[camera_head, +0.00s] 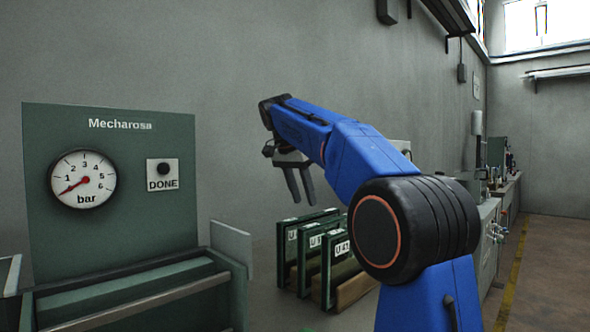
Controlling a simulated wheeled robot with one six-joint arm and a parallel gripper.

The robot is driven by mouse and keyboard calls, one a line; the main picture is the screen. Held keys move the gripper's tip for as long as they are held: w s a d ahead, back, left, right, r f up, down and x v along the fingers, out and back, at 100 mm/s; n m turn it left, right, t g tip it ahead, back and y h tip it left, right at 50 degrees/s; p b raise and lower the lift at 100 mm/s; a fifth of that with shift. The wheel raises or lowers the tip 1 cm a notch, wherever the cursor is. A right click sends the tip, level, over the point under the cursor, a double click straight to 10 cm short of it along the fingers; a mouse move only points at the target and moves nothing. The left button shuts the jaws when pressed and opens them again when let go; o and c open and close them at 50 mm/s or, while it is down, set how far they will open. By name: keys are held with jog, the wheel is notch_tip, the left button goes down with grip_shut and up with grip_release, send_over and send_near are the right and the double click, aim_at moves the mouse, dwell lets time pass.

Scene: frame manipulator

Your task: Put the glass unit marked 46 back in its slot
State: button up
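Several upright green-framed units stand in a row by the wall, each with a white label starting with U: a rear one (291,243), a middle one (314,248) and a front one (339,257). The front label seems to read U 4 and a further digit; I cannot make out 46 on any of them. My gripper (306,201) hangs above the row, fingers pointing down, with a gap between them and nothing held. It is apart from the units. My blue arm hides what lies to the right of the row. I cannot tell which slot belongs to unit 46.
A green Mecharosa panel (120,215) at left carries a bar gauge (84,179) near zero and a DONE button (163,174). Below it is a green trough-like frame (130,285) with a metal bar. Benches with equipment (492,205) line the wall at right, beside open floor (550,260).

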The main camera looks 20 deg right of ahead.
jog(key=v, duration=0.9)
jog(key=shift+r, duration=0.2)
jog(key=shift+s, duration=0.1)
